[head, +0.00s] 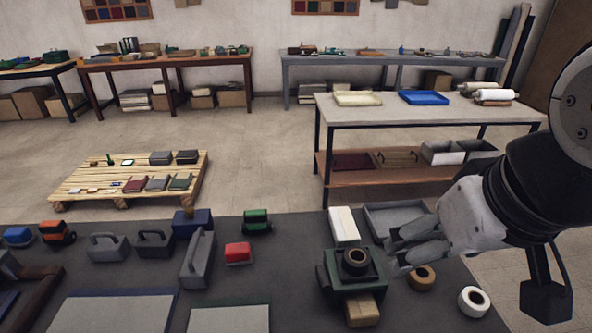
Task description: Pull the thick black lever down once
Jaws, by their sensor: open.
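A dark green device (368,287) stands on the dark work table (300,245), with a round black and brown roll-like part (355,262) on its top. A short dark piece (323,279) sticks out at its left side. I cannot tell whether this is the thick black lever; no lever shows clearly. My gripper (391,252) comes in from the right. Its two grey fingers are apart, point left and appear close to the device's right side. Nothing shows between them. I cannot tell whether they touch the device.
A tan block (362,310) sits at the device's front, a white box (344,226) behind. A grey tray (398,215) lies behind my gripper. A brown tape roll (421,278) and a white roll (474,301) are to the right. Grey handled tools (198,262) stand left.

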